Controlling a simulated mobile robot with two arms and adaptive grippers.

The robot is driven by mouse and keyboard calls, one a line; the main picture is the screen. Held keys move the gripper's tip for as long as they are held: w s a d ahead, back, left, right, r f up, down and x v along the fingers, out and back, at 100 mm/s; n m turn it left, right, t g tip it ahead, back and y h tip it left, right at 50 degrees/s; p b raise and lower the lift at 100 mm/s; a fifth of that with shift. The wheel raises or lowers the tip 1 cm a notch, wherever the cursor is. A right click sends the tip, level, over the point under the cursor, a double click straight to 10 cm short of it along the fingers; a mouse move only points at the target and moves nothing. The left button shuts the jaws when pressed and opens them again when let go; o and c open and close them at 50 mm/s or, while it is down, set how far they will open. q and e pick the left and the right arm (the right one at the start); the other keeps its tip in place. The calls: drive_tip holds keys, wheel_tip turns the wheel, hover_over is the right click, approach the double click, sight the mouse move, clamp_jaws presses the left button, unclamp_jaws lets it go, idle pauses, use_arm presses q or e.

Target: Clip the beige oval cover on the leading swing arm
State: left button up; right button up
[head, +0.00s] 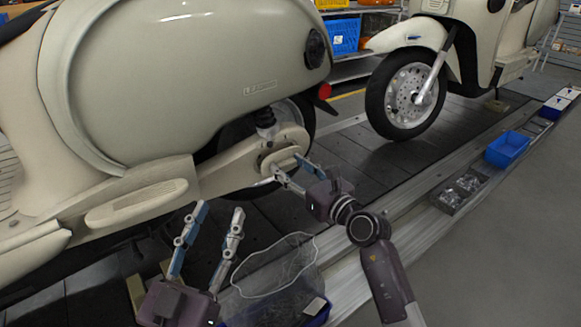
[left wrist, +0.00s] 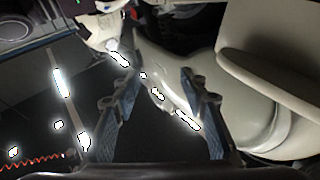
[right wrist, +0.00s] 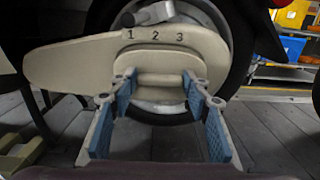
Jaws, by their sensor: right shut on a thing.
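The beige oval cover (right wrist: 160,62) is in my right gripper (right wrist: 157,76), which is shut on its raised bar. The cover lies in front of the wheel end of the beige swing arm (right wrist: 65,62), which carries the marks 1, 2 and 3 just above it. I cannot tell whether the cover is seated or slightly apart. In the head view the cover (head: 277,159) and my right gripper (head: 283,170) are at the rear wheel end of the swing arm (head: 222,178). My left gripper (head: 219,209) is open and empty, below the scooter's footboard side.
A blue bin with a clear bag liner (head: 275,283) stands between my arms. Along the conveyor's edge are a grey parts tray (head: 460,191) and a blue bin (head: 507,149). A second scooter (head: 408,95) stands behind on the dark slats.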

use_arm(q)
drive_tip(key=shift+w+a+f, duration=0.1)
drive_tip(key=shift+f, duration=0.5)
drive_tip(key=shift+w+f+g+y+p, duration=0.15)
drive_tip(key=shift+f+g+y, duration=0.05)
drive_tip(key=shift+f+g, duration=0.25)
drive_tip(key=shift+w+f+g+y+p, duration=0.1)
drive_tip(key=shift+f+g+y+p, duration=0.1)
drive_tip(key=shift+f+g, duration=0.25)
idle(0.6)
use_arm(e)
drive_tip(key=shift+w+a, duration=0.15)
drive_tip(key=shift+w, duration=0.05)
drive_tip(key=shift+w+a, duration=0.35)
drive_tip(key=shift+w, duration=0.15)
use_arm(q)
drive_tip(key=shift+s+r+t, duration=0.2)
drive_tip(key=shift+r+t, duration=0.4)
drive_tip(key=shift+r, duration=0.15)
use_arm(e)
drive_tip(key=shift+w+a, duration=0.2)
drive_tip(key=shift+w, duration=0.1)
use_arm(q)
drive_tip(key=shift+r, duration=0.15)
drive_tip(key=shift+w+f, duration=0.1)
drive_tip(key=shift+f, duration=0.4)
use_arm(e)
drive_tip(key=shift+w+a+r, duration=0.1)
drive_tip(key=shift+w, duration=0.05)
